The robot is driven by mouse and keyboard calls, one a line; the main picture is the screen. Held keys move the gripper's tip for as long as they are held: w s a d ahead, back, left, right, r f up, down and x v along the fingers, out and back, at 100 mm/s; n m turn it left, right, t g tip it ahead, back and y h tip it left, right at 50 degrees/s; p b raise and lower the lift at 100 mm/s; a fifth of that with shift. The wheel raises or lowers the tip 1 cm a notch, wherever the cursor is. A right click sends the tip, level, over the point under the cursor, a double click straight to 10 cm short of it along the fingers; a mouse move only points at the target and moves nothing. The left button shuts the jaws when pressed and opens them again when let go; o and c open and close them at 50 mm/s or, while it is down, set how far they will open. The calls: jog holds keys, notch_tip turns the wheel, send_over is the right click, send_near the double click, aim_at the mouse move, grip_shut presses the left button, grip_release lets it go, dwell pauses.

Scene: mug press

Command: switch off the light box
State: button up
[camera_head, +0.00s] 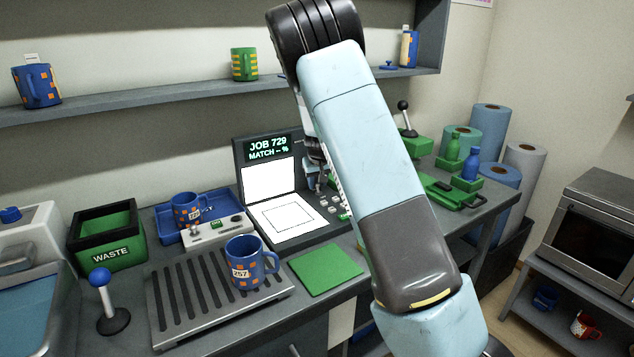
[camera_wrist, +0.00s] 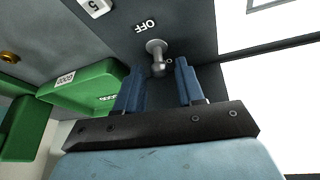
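The light box (camera_head: 290,240) stands on the bench with its upright and flat panels glowing white. Its screen (camera_head: 268,148) reads "JOB 729 MATCH -- %". In the wrist view, a small metal toggle switch (camera_wrist: 157,55) sticks out of the dark housing next to a label reading "OFF". My gripper (camera_wrist: 159,68) is open, its two blue fingers apart with the switch knob between or just beyond their tips; contact cannot be told. A lit white panel (camera_wrist: 265,85) lies to the right. In the head view, my arm hides most of the gripper and the switch.
A blue mug (camera_head: 245,262) labelled 257 stands on the slatted rack (camera_head: 180,310), left of a green mat (camera_head: 325,270). A white control box (camera_head: 215,232) stands behind it. In the wrist view, a green tray (camera_wrist: 85,90) lies left of the fingers.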

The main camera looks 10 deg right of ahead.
aim_at(319, 187)
grip_shut()
jog(key=shift+s+d+f+t+y, duration=0.1)
jog(key=shift+s+d+t+y, duration=0.2)
jog(key=shift+t, duration=0.45)
jog(key=shift+s+t+y, duration=0.1)
jog(key=shift+s+t, duration=0.3)
jog(key=shift+t, duration=0.35)
jog(key=shift+s+d+f+m+t+y, duration=0.1)
jog(key=shift+s+f+m+t+y, duration=0.15)
jog(key=shift+t, duration=0.4)
jog(key=shift+s+f+t+y, duration=0.15)
jog(key=shift+s+t, duration=0.2)
jog(key=shift+t, duration=0.35)
jog(key=shift+s+d+f+m+t+y, duration=0.1)
jog(key=shift+s+m+t+y, duration=0.15)
jog(key=shift+t, duration=0.4)
dwell(0.4)
jog(key=shift+o, duration=0.9)
grip_release()
jog(key=shift+r, duration=0.1)
jog(key=shift+r, duration=0.1)
jog(key=v, duration=1.3)
jog(key=shift+s, duration=0.3)
jog(key=shift+r, duration=0.1)
